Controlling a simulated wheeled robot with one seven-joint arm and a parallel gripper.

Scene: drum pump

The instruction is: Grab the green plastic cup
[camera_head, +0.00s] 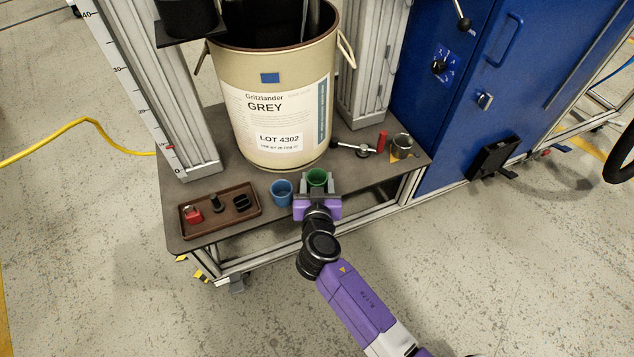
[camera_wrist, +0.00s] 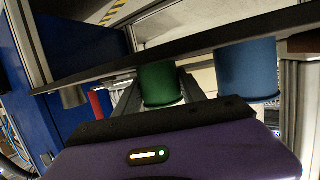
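The green plastic cup (camera_head: 317,177) stands upright near the front edge of the table. My gripper (camera_head: 318,184) reaches in from the front, with one finger on each side of the cup. In the wrist view the green cup (camera_wrist: 159,84) sits between the two spread fingers (camera_wrist: 160,88). The fingers look open, with narrow gaps beside the cup. Part of the cup's front is hidden by my gripper in the head view.
A blue cup (camera_head: 282,193) stands close on the left of the green cup. A brown tray (camera_head: 238,229) holds a red padlock and dark parts. A large drum (camera_head: 283,90) stands right behind. A metal cup (camera_head: 402,146) and a red item (camera_head: 381,141) lie to the right.

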